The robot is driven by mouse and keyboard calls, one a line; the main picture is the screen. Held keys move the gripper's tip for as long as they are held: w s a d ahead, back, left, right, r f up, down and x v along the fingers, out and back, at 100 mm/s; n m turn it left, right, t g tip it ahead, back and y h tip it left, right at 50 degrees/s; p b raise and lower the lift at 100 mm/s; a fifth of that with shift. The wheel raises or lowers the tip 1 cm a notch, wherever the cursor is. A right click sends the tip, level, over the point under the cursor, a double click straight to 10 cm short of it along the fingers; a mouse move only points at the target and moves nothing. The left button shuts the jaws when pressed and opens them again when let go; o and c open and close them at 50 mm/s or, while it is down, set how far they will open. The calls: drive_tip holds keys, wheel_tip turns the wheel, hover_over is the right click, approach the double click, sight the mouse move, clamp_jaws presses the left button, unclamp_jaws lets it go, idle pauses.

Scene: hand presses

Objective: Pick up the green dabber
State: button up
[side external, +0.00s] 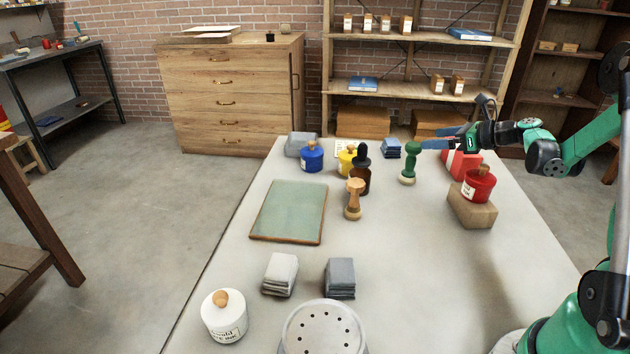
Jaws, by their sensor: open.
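The green dabber (409,162) stands upright on the table, with a round green knob on top and a pale foot. My gripper (436,138) reaches in from the right at about knob height. Its blue fingers are open and point left toward the dabber's upper part. Their tips are close to the knob; I cannot tell whether they reach around it. A wooden dabber (353,198) stands to the left and nearer the camera.
A dark brown bottle (361,171) stands left of the green dabber, by yellow (346,162) and blue (311,158) pots. A red pot (478,185) on a block (471,211) stands right. A green board (290,212) lies left. The table's middle front (400,270) is clear.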

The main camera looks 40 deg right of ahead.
sight(413, 149)
drive_tip(key=shift+w+a+f, duration=0.2)
drive_tip(key=shift+w+f, duration=0.55)
drive_tip(key=shift+w, duration=0.1)
drive_tip(key=shift+w+a+f, duration=0.2)
drive_tip(key=shift+w+f, duration=0.6)
drive_tip(key=shift+w, duration=0.05)
drive_tip(key=shift+w+a+f, duration=0.2)
drive_tip(key=shift+w+f, duration=0.55)
drive_tip(key=shift+w, duration=0.1)
clamp_jaws()
